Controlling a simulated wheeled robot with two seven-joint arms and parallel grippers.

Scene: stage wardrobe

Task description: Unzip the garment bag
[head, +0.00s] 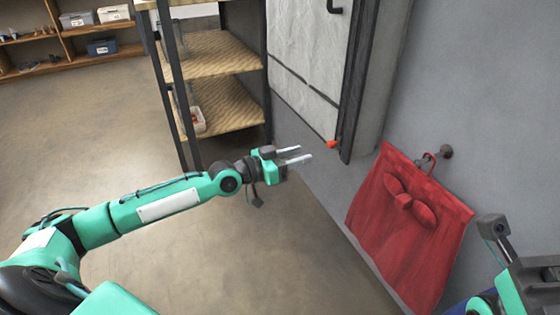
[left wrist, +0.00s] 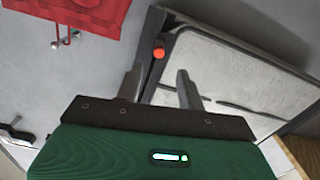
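A pale grey-white panel with a dark edge strip, seemingly the garment bag (head: 305,62), is at the wall in the upper middle of the head view; it also shows in the left wrist view (left wrist: 225,68). A small orange-red tab (head: 332,144), perhaps the zip pull, is at its lower corner by the dark strip. My left gripper (head: 305,152) is open and empty, to the left of the tab and slightly lower. In the left wrist view the tab (left wrist: 158,52) appears between the fingertips, apart from them. Part of my right arm shows at lower right; its fingers are not visible.
A red cloth piece with a bow (head: 408,220) hangs from a wall hook (head: 446,152) to the right. A shelf unit (head: 225,53) stands left of the panel. Storage boxes (head: 102,46) sit on shelving at far left. The floor between is clear.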

